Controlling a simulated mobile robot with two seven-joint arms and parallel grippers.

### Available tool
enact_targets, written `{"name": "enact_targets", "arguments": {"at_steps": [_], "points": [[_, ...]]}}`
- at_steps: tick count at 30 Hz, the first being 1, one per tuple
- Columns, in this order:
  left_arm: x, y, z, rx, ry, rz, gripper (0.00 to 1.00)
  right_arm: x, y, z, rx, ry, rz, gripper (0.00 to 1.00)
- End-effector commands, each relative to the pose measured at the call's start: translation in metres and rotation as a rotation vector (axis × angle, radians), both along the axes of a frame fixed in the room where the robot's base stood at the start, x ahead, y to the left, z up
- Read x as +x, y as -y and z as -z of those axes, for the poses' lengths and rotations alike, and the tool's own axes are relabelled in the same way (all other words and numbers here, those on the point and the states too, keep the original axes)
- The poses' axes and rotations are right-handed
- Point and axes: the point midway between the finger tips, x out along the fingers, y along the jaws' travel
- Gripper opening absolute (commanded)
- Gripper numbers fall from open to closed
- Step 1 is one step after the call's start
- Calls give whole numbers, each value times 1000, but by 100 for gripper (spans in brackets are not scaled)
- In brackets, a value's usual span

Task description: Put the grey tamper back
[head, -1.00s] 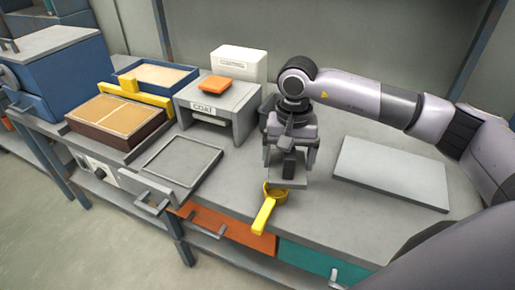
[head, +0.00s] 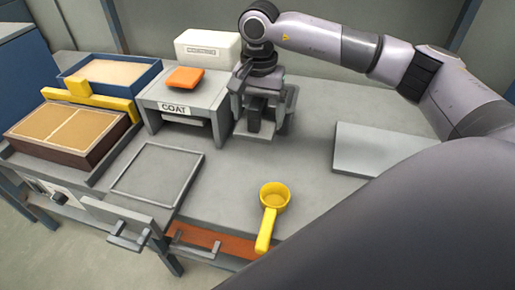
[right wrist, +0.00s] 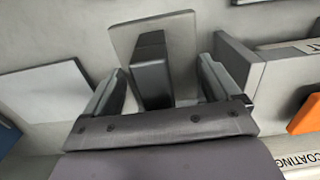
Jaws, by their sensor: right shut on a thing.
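The grey tamper has a dark upright handle and a flat light-grey plate. My right gripper (head: 258,112) is shut on the grey tamper (head: 254,126), just right of the COAT stand near the back of the bench. In the right wrist view the handle of the tamper (right wrist: 151,72) stands between the fingers of my right gripper (right wrist: 162,66), with its plate beyond. Whether the plate touches the bench is not clear. My left gripper is not in view.
The COAT stand (head: 184,106) carries an orange block (head: 185,78); a white box (head: 207,47) is behind. A grey slab (head: 385,148) lies right. A framed grey plate (head: 158,172) and a brown tray (head: 66,141) are left. The bench between cup and stand is clear.

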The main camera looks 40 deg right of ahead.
Motion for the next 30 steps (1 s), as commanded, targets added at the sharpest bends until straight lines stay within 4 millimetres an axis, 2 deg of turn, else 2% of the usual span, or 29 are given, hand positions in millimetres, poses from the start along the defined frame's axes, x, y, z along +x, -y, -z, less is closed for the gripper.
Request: {"name": "enact_targets", "arguments": {"at_steps": [3,9,16,23,30], "points": [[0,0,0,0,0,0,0,-1,0,32,0,-3,0,66],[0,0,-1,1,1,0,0,0,0,65,1,-1,1,66],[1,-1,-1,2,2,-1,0,0,0,81,0,0,0,66],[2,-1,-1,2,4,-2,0,0,0,113,1,1,0,66],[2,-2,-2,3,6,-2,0,1,0,115,1,3,0,66]]}}
